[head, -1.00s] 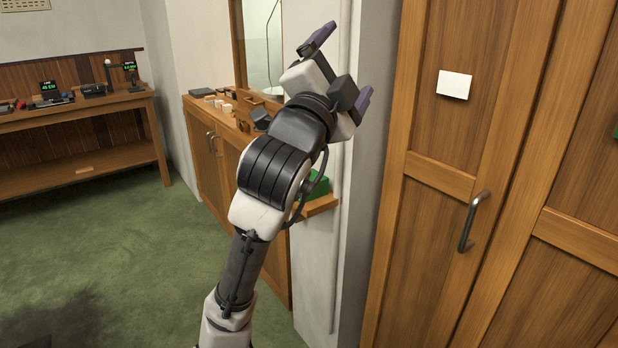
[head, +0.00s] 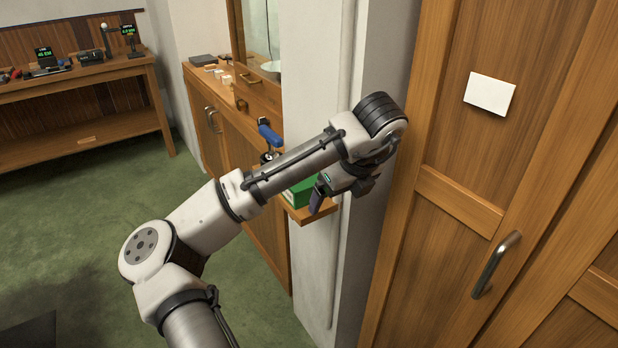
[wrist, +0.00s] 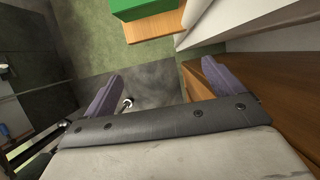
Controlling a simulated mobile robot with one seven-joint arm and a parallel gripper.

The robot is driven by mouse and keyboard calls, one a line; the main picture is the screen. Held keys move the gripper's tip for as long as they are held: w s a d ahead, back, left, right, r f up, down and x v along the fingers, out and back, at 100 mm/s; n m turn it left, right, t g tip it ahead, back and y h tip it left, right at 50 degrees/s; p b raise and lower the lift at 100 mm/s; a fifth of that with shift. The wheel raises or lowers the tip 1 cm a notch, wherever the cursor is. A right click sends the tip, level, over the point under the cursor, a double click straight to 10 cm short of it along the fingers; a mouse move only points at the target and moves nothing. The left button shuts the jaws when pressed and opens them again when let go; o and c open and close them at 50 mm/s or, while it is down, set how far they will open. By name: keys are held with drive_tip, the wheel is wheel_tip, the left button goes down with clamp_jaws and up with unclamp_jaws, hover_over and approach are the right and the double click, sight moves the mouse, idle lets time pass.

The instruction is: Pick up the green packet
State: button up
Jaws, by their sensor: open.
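The green packet (head: 300,192) lies on a small wooden shelf (head: 312,213) at the wall's edge in the head view, partly hidden by my arm and gripper. In the wrist view the green packet (wrist: 142,8) shows at the top edge, cut off by the frame, on the shelf (wrist: 152,27). My gripper (wrist: 162,84) is open, with its two purple fingers apart and nothing between them. In the head view my gripper (head: 320,197) is just right of the packet, with one finger clearly visible. I cannot tell whether it touches the packet.
A wooden door (head: 455,130) with a metal handle (head: 496,264) stands close on the right. A wooden cabinet (head: 222,140) with small items runs behind the shelf, near a blue-handled object (head: 269,134). A workbench (head: 80,75) stands at the far left. The green floor is open.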

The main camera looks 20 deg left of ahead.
drive_tip(key=p, duration=0.2)
hover_over(299, 195)
drive_tip(key=w, duration=0.4)
drive_tip(key=shift+s+d+r, duration=0.2)
drive_tip(key=shift+d, duration=0.2)
drive_tip(key=x, duration=0.5)
drive_tip(key=shift+w+a+f+p, duration=0.1)
drive_tip(key=shift+a+p, duration=0.05)
drive_tip(key=shift+p, duration=0.2)
drive_tip(key=shift+c, duration=0.4)
drive_tip(key=c, duration=1.5)
drive_tip(key=shift+c, duration=0.7)
drive_tip(key=shift+r, duration=0.2)
